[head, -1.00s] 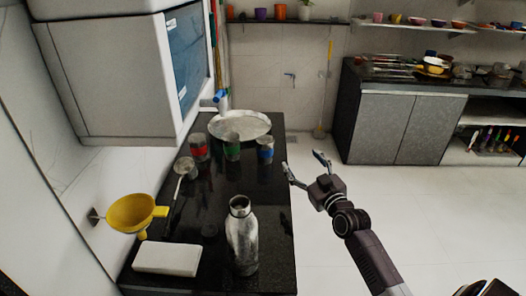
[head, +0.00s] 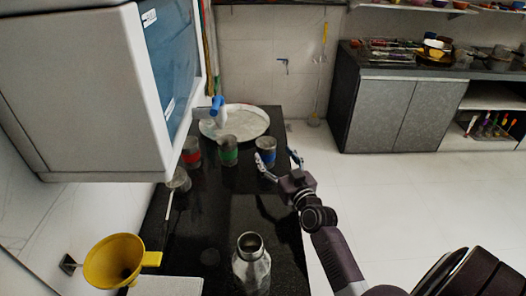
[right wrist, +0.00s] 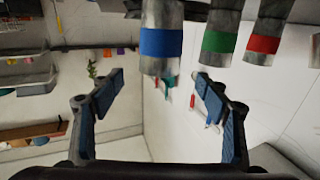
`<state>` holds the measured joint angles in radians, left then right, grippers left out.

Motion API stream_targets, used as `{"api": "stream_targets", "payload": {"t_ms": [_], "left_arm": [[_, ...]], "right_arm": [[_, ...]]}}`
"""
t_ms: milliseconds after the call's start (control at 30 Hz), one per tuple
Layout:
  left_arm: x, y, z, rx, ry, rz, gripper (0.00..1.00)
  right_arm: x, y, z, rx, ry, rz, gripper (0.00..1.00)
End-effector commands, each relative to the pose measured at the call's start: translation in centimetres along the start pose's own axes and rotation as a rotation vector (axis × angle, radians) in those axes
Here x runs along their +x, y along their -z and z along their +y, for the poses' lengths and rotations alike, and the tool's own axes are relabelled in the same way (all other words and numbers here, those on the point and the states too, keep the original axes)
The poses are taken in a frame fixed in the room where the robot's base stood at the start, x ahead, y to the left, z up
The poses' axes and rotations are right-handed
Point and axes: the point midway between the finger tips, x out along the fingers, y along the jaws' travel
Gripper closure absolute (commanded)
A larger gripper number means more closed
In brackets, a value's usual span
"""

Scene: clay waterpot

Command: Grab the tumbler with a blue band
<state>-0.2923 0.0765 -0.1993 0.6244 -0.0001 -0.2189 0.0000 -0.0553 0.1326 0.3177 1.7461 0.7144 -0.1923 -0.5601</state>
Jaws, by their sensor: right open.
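The tumbler with a blue band (head: 266,147) stands upright on the black counter, the rightmost of three metal tumblers. The green-banded tumbler (head: 229,151) and red-banded tumbler (head: 191,153) stand to its left. My right gripper (head: 278,161) is open at the counter's right edge, its fingers near the blue-banded tumbler and partly over its lower part. In the right wrist view, the blue-banded tumbler (right wrist: 161,42) is ahead, between the directions of the two open fingers, with the gap (right wrist: 160,95) empty. The green (right wrist: 218,42) and red (right wrist: 263,45) bands show to its right. My left gripper is not visible.
A round metal plate (head: 234,123) lies behind the tumblers. A metal bottle (head: 251,268) stands on the near counter (head: 220,215). A ladle (head: 170,205), a yellow funnel (head: 113,262) and a white block (head: 166,287) are at left. The floor to the right is clear.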

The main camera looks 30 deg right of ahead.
Motion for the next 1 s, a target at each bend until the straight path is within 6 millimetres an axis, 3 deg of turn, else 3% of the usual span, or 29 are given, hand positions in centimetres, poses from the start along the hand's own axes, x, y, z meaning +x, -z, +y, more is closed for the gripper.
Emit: {"api": "stream_targets", "payload": {"t_ms": [300, 600, 867, 1000], "left_arm": [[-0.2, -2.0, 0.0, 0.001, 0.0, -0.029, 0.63], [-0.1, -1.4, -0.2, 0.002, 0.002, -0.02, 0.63], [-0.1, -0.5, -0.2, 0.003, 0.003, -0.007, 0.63], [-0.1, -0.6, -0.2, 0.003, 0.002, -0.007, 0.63]], "right_arm": [[3.4, 0.1, 0.0, -0.001, 0.0, 0.002, 0.31], [7.2, 0.1, 0.0, 0.0, 0.0, 0.001, 0.31], [7.5, 0.0, 0.0, -0.001, 0.0, 0.0, 0.31], [7.5, 0.0, 0.0, -0.001, 0.0, 0.0, 0.44]]}}
